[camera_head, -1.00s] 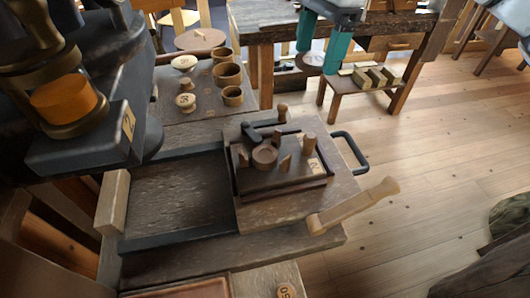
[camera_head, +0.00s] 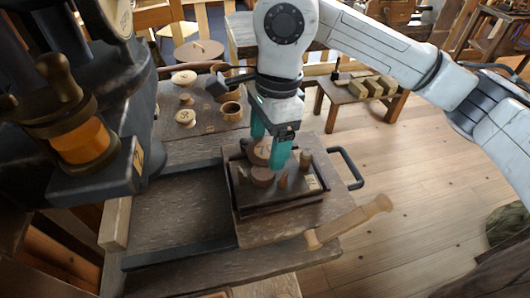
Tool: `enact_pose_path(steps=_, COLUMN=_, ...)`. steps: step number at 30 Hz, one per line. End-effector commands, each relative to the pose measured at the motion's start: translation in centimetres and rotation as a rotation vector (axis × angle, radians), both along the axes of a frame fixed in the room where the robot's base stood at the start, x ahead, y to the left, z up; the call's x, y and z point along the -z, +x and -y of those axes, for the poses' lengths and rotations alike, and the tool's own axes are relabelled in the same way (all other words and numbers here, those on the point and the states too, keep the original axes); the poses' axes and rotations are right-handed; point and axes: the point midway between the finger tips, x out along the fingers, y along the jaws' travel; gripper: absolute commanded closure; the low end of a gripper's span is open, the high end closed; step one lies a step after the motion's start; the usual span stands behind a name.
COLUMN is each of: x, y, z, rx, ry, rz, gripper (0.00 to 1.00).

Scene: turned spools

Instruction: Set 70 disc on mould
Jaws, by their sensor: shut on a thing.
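My gripper (camera_head: 269,147) has teal fingers and points down over the dark wooden tray on the bench slide. It is shut on a brown wooden disc (camera_head: 259,151) with a dark mark on top, partly hidden by the fingers; I cannot read the full number. The mould (camera_head: 262,178), a small round brown piece, sits in the middle of the tray. The held disc shows just behind and above it in the picture, and I cannot tell whether they touch. The right finger hides part of the mould area.
Small pegs (camera_head: 306,160) stand around the mould on the tray (camera_head: 285,206). A dark press with an orange cylinder (camera_head: 82,140) is at left. A wooden handle (camera_head: 350,221) juts out right.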

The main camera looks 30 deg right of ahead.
Motion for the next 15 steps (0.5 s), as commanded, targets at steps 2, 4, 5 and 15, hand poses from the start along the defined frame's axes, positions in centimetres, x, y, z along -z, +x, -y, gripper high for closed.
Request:
enact_pose_path(steps=2, x=0.6, y=-0.2, z=-0.6, rx=-0.003, ry=0.001, rz=-0.001, gripper=0.5)
enact_pose_path(steps=4, x=1.5, y=-0.3, z=-0.9, rx=-0.001, ry=0.004, rz=-0.005, gripper=0.5)
enact_pose_path(steps=5, x=1.9, y=-0.3, z=-0.9, rx=0.001, ry=0.004, rz=-0.004, gripper=0.5)
enact_pose_path(steps=15, x=4.0, y=-0.2, z=-0.8, rx=-0.001, ry=0.0, rz=0.0, gripper=0.5)
